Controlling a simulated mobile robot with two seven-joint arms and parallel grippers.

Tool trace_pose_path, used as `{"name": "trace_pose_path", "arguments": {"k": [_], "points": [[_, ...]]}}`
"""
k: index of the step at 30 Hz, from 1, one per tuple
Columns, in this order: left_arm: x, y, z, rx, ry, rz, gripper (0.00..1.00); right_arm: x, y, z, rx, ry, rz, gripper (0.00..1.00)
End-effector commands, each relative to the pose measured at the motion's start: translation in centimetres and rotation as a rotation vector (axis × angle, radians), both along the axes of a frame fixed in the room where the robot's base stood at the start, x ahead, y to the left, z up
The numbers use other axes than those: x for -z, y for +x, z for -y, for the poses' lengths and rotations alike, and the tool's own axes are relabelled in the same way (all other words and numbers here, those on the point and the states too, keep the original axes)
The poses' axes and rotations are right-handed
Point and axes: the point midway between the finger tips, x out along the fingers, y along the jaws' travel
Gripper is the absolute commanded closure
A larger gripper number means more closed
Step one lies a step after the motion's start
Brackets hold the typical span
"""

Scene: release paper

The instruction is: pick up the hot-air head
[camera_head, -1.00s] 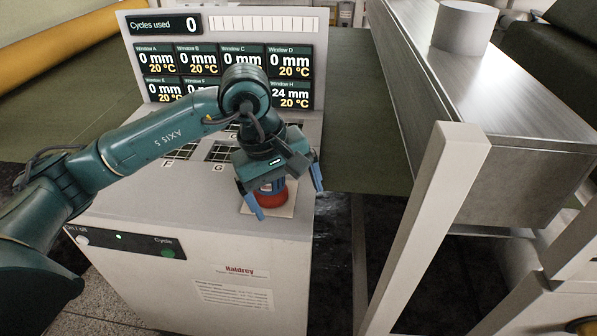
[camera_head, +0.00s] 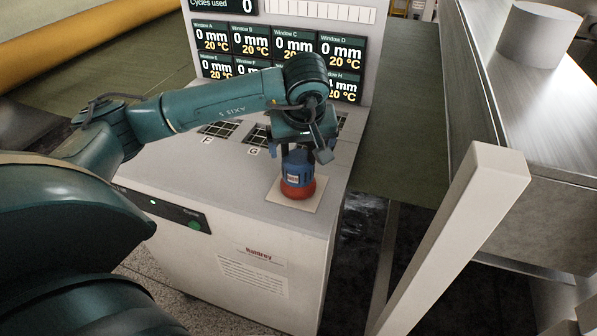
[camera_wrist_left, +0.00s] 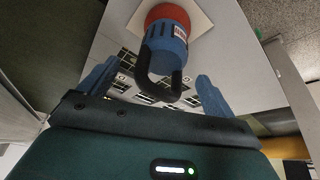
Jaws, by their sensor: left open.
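The hot-air head (camera_head: 298,172) is a blue body with a red base and a black looped handle. It stands upright on a pale square plate (camera_head: 316,204) at the front right of the white machine's top. My left gripper (camera_head: 303,143) is right above and behind it, its fingers partly hidden in the head view. In the left wrist view, the blue fingers of the left gripper (camera_wrist_left: 155,74) are spread apart, and the black handle of the hot-air head (camera_wrist_left: 168,45) lies between their lines, apart from both fingers. My right gripper is not in view.
The white machine (camera_head: 262,225) has dark gridded windows and a display panel (camera_head: 280,45) behind my left arm. To the right stand a pale post (camera_head: 450,240) and a metal beam with a grey cylinder (camera_head: 535,35). A green belt runs behind.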

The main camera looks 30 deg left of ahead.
Motion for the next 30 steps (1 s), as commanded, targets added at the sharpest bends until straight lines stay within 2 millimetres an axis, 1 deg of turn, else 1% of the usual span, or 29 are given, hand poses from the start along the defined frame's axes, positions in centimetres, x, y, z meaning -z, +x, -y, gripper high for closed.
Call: {"name": "trace_pose_path", "arguments": {"k": [3, 8, 9, 12, 15, 20, 23, 30], "points": [[0.9, 0.1, -0.3, -0.001, 0.001, -0.004, 0.10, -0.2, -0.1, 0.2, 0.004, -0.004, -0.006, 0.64], [3.2, 0.2, -1.0, -0.001, 0.002, -0.006, 0.10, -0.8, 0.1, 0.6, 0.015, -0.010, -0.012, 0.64], [3.8, 0.5, -1.1, -0.002, 0.001, -0.004, 0.10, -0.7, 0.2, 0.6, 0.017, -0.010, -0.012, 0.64], [4.7, 0.8, -1.3, -0.002, 0.001, -0.002, 0.10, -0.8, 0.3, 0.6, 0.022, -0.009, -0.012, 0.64], [5.1, 1.0, -1.4, 0.000, 0.000, -0.001, 0.10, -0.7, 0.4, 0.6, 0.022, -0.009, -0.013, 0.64], [5.1, 1.0, -1.3, 0.000, 0.000, 0.000, 0.10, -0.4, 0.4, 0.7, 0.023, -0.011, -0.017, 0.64], [5.1, 1.0, -1.3, 0.000, 0.000, 0.000, 0.16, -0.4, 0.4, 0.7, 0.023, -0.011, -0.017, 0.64], [5.1, 1.0, -1.3, 0.000, 0.000, 0.000, 0.36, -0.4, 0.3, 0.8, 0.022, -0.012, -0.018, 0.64]]}}
